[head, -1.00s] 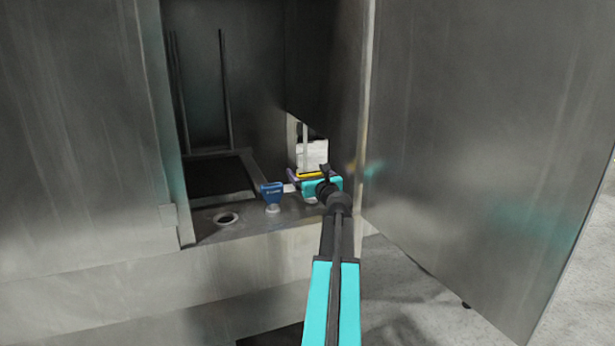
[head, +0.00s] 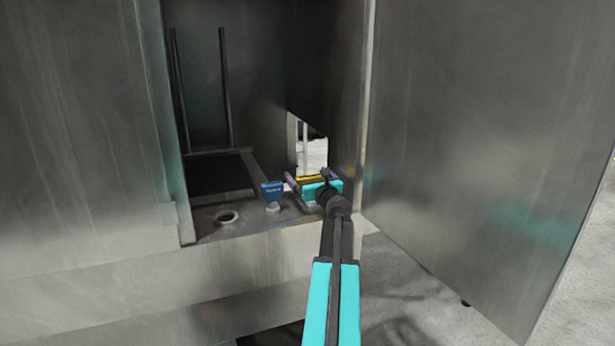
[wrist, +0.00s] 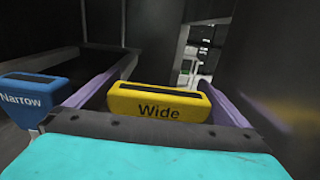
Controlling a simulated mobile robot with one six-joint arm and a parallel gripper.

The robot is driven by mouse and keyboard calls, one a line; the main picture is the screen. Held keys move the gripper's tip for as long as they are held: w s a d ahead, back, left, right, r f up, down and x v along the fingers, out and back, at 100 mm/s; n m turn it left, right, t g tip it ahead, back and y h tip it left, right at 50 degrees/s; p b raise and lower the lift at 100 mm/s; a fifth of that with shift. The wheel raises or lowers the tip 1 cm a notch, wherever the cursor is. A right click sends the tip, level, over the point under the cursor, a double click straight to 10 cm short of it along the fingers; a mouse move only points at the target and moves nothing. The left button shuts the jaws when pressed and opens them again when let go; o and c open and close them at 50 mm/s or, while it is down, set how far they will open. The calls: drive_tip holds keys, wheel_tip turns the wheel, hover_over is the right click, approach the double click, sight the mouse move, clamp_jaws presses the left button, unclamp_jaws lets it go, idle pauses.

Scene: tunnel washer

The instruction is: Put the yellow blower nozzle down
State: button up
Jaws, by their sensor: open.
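The yellow blower nozzle, marked "Wide", shows as a thin strip in the head view (head: 310,178) behind my gripper. In the wrist view the yellow nozzle (wrist: 158,102) stands upright between the purple fingers. My gripper (wrist: 166,75) is open, with a dark gap between the nozzle and the left finger; the right finger is close beside the nozzle, and I cannot tell if it touches. In the head view my gripper (head: 309,181) is low over the right end of the metal ledge. The nozzle's lower end is hidden by my gripper.
A blue nozzle marked "Narrow" (head: 272,192) stands upright on the metal ledge (head: 250,227), left of my gripper. An empty round hole (head: 228,217) lies farther left. The opening's wall and a large metal door panel (head: 480,150) stand close on the right.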

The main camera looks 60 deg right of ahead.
drive_tip(key=shift+r, duration=0.15)
drive_tip(key=shift+b+v, duration=1.3)
drive_tip(key=shift+v, duration=4.75)
drive_tip(key=shift+w, duration=0.15)
